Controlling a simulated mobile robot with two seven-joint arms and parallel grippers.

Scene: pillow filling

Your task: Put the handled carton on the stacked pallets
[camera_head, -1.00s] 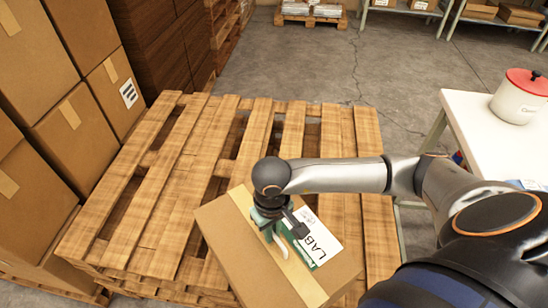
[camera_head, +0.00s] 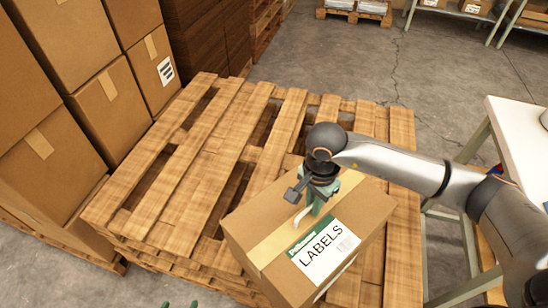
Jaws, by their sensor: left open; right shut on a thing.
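The handled carton (camera_head: 345,208) is a brown box with tape across its top and a white and green LABELS sticker. A pale handle strap shows on its top. My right gripper (camera_head: 312,212) is shut on this handle from above. The carton is over the front right part of the stacked pallets (camera_head: 205,165), turned at an angle to the slats. I cannot tell whether its underside touches them. My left gripper (camera_head: 180,304) shows only as two green fingertips, apart and empty, at the bottom edge.
Stacked brown cartons (camera_head: 105,95) line the left side of the pallets. A white table (camera_head: 520,125) stands at the right. Bare slats lie free to the left of and behind the carton. Shelves stand far back on the grey floor.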

